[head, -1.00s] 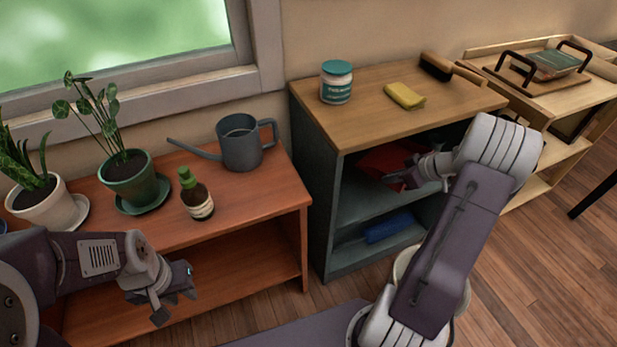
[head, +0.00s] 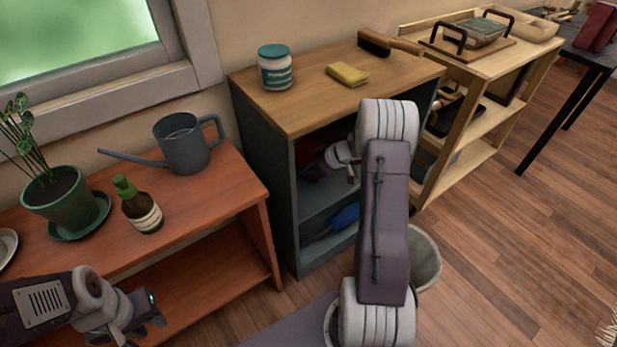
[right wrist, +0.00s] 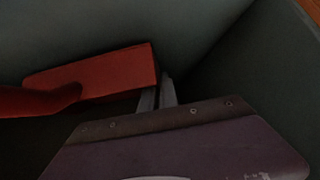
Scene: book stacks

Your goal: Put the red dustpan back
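The red dustpan (right wrist: 95,75) is inside the dark grey cabinet (head: 268,170). In the right wrist view its flat pan is at upper left and its handle reaches the left edge. A little dark red shows in the head view on the upper shelf, beside my right gripper (head: 318,165). In the right wrist view my right gripper's fingers (right wrist: 158,97) are close together, with their tips at the pan's right corner. I cannot tell whether they grip it. My left gripper (head: 138,322) is empty, fingers apart, in front of the orange-brown shelf unit.
On the cabinet top are a teal-lidded jar (head: 276,68), a yellow sponge (head: 347,74) and a brush (head: 388,44). A blue item (head: 343,216) lies on the lower shelf. A watering can (head: 183,143) and bottle (head: 140,208) stand at left.

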